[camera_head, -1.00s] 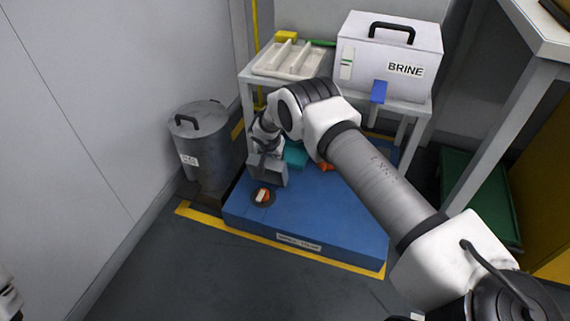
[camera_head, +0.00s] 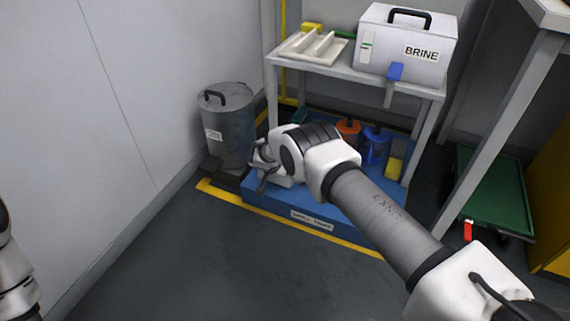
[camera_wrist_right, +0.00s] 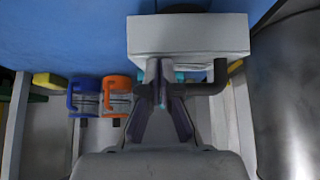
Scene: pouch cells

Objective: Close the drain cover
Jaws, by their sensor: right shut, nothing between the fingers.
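My right gripper (camera_head: 262,178) is low at the front left of the blue spill platform (camera_head: 345,222). It is shut and empty. In the right wrist view its closed fingers (camera_wrist_right: 162,78) are at the edge of a pale grey block (camera_wrist_right: 188,35), beside a dark bent bar (camera_wrist_right: 212,84); I cannot tell whether they touch. The block shows partly in the head view (camera_head: 284,182), behind the gripper. I cannot tell whether this block is the drain cover. The round drain opening is not visible now. Only part of my left arm shows at the left edge.
A lidded grey bin (camera_head: 228,125) stands left of the platform. Orange (camera_head: 348,130) and blue (camera_head: 376,146) containers stand behind my arm, under a table (camera_head: 310,64) bearing a white tray and the BRINE box (camera_head: 408,45). A green cart (camera_head: 490,190) is at right. The front floor is clear.

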